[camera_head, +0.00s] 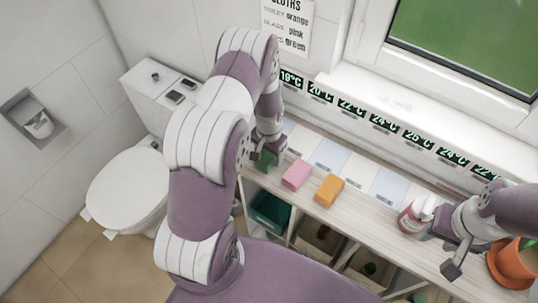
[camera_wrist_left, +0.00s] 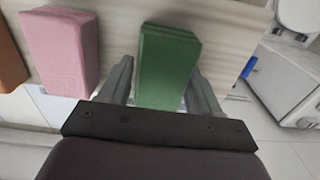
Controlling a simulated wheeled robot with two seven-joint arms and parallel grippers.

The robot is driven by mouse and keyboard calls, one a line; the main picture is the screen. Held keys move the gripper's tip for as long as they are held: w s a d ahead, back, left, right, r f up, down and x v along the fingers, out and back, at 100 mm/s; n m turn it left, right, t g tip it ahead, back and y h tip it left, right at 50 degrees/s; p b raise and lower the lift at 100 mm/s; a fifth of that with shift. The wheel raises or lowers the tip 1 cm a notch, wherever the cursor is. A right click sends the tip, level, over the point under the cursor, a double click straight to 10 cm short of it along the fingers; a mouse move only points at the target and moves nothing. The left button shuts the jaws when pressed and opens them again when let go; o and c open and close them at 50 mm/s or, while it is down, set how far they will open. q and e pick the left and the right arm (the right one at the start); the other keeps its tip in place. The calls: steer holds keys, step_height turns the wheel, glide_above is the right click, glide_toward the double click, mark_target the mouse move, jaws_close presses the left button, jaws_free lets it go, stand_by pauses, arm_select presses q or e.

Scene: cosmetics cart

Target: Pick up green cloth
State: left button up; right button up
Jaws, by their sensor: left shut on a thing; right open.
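The green cloth (camera_head: 265,160) is a folded block at the left end of the shelf top, partly hidden by my left gripper (camera_head: 262,154) in the head view. In the left wrist view the green cloth (camera_wrist_left: 168,62) sits between the two fingers of my left gripper (camera_wrist_left: 160,75), which is shut on it. I cannot tell whether the cloth is clear of the shelf.
A pink cloth (camera_head: 296,175) and an orange cloth (camera_head: 329,190) lie to the right of the green one on the shelf top (camera_head: 362,209); the pink one (camera_wrist_left: 62,50) is close in the wrist view. An orange pot (camera_head: 513,264) stands far right. A toilet (camera_head: 128,190) stands left.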

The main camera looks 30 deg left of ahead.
arm_select(q)
steer(key=shift+r, duration=0.35)
step_height(320, 180, up, 3)
steer(key=shift+d+b, duration=0.1)
steer(key=shift+b, duration=0.7)
steer(key=s+d+r+b, duration=0.2)
steer(key=d+r, duration=0.5)
steer(key=d, duration=0.4)
steer(key=shift+s, duration=0.65)
